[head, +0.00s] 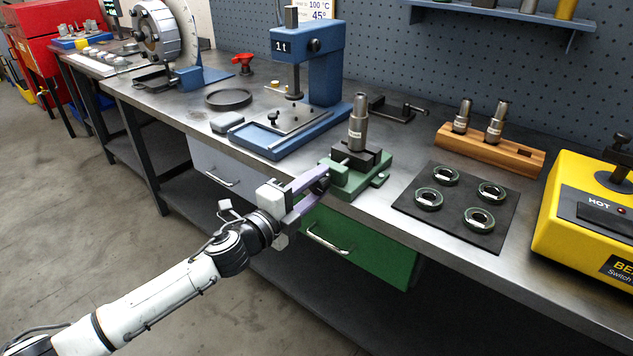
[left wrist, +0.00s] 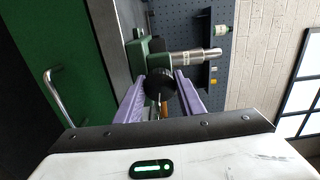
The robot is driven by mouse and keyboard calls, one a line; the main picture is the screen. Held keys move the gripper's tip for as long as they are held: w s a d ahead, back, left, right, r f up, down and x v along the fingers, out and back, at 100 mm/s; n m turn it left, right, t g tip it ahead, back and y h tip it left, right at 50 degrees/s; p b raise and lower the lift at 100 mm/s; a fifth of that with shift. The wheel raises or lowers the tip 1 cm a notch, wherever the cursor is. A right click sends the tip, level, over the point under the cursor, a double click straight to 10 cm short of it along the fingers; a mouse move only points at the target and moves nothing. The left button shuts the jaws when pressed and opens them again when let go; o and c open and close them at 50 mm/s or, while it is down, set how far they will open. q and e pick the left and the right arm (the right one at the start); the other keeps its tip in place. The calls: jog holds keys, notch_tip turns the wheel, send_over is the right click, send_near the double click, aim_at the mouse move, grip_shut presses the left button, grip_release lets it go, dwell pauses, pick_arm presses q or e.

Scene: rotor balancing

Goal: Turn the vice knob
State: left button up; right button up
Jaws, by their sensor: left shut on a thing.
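The green vice (head: 347,184) stands at the front edge of the metal bench, with a steel cylindrical part (head: 358,132) upright in its dark jaws. It also shows in the left wrist view (left wrist: 137,52), turned sideways, with the part (left wrist: 195,56) beside it. The black vice knob (left wrist: 160,84) is round and ribbed, on the vice's front side. My left gripper (head: 317,181) reaches it from the front left. Its purple fingers are shut on the knob, one on each side. In the head view the fingers hide much of the knob. My right gripper is not in view.
A blue press (head: 325,68) stands left of the vice. A black mat (head: 412,205) with several green-rimmed rings lies to the right, and a wooden block (head: 520,160) with metal parts stands behind it. A yellow box (head: 560,205) is far right. A green drawer (head: 370,254) hangs below.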

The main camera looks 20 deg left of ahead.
pick_arm(q)
jog(key=m, duration=0.3)
jog(key=shift+m, duration=0.3)
dwell(0.3)
jog(key=o, duration=1)
jog(key=shift+d, duration=0.1)
jog(key=shift+o, duration=0.2)
jog(key=shift+s, duration=0.1)
jog(key=v, duration=1)
jog(key=shift+b, duration=0.35)
